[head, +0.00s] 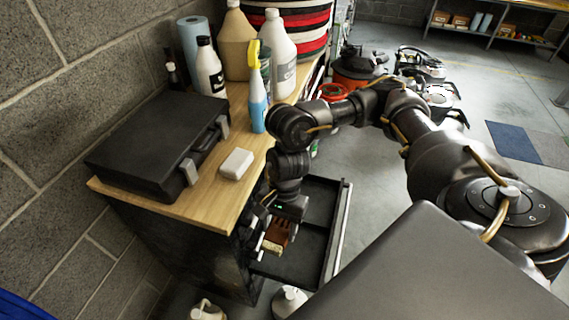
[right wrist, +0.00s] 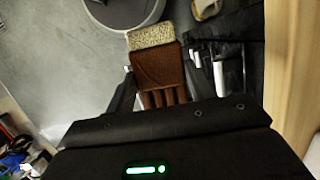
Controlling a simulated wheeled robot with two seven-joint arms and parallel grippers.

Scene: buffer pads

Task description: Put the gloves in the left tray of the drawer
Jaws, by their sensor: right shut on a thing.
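The gloves (head: 278,236), brown with a pale cuff, hang from my right gripper (head: 284,218), which is shut on them. In the right wrist view the gloves (right wrist: 158,68) sit between the two fingers of the gripper (right wrist: 160,88), with the pale cuff pointing away from it. The black drawer (head: 338,232) is pulled open from under the wooden counter. The gloves are at the drawer's near left side, by the cabinet; I cannot tell whether they touch it. The left tray is partly hidden by my gripper and the gloves. My left gripper is out of view.
A black case (head: 150,145), a white block (head: 236,164) and a blue spray bottle (head: 258,100) stand on the counter (head: 215,190). Several other bottles stand behind. A white jug (head: 289,301) stands on the floor near the drawer. The floor to the right is open.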

